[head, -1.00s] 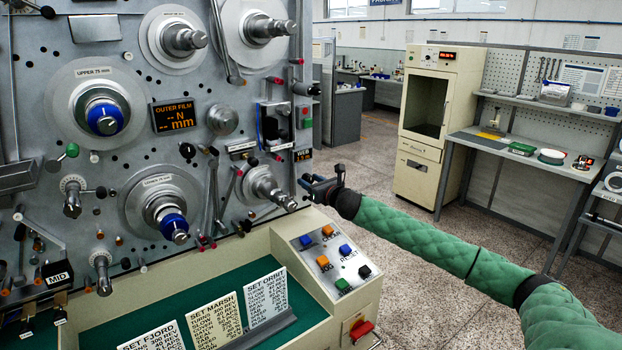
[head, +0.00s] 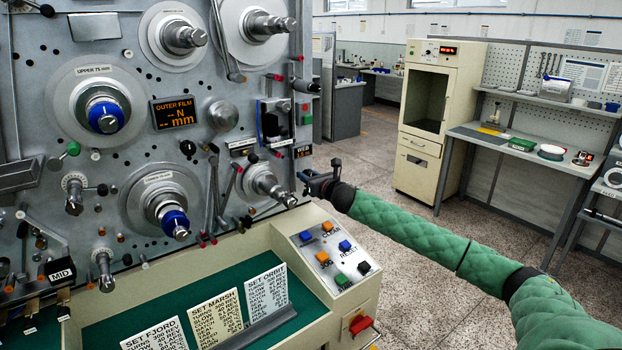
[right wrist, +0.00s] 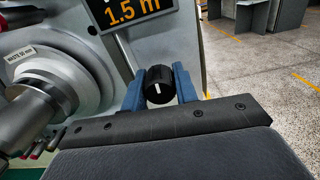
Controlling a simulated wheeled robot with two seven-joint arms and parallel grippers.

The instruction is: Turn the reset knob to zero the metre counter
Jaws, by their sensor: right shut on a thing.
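The reset knob is a black round knob (right wrist: 160,86) with a white pointer line, on the right edge of the machine panel under the metre counter. The pointer stands nearly upright in the right wrist view. The orange metre counter display (right wrist: 133,9) reads 1.5 m and also shows small in the head view (head: 302,152). My right gripper (right wrist: 160,88) has its two blue fingers on either side of the knob, shut on it. In the head view my right gripper (head: 307,178) hides the knob. My left gripper is not in view.
A grey waste spindle (right wrist: 30,100) stands out just left of my right gripper. Below is a console (head: 330,255) with coloured buttons and a red switch (head: 361,324). Set cards (head: 215,318) stand on the green tray. Open floor lies right of the machine.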

